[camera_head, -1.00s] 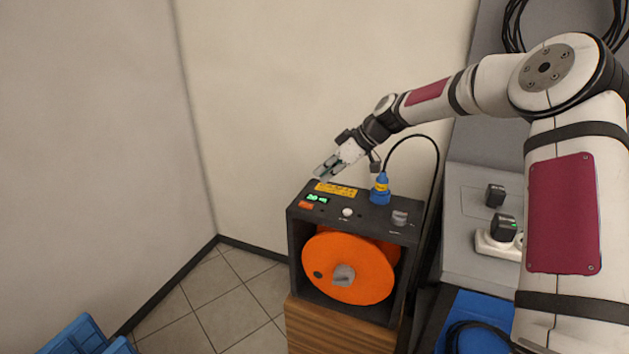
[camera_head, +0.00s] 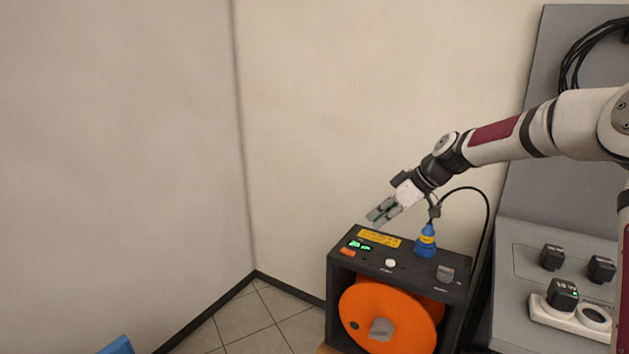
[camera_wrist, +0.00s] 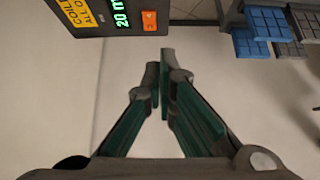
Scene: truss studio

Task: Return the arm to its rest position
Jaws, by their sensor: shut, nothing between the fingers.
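My gripper (camera_head: 382,212) is shut and empty. In the head view it hangs in the air above the back left part of a black reel box (camera_head: 462,266), pointing down to the left. In the wrist view the two green-lined fingers (camera_wrist: 161,82) meet near the middle, with the box's lit "20" display (camera_wrist: 121,12) at the top. My arm reaches in from the right of the head view, bent at the elbow, and its upper part is cut off by the picture's edge.
The box holds an orange reel (camera_head: 385,315), and a blue plug (camera_head: 427,242) with a black cable stands on its top. A grey panel (camera_head: 525,235) with black adapters and a white socket strip (camera_head: 570,318) is at the right. Blue crates (camera_wrist: 266,22) show in the wrist view. Bare walls stand behind and left.

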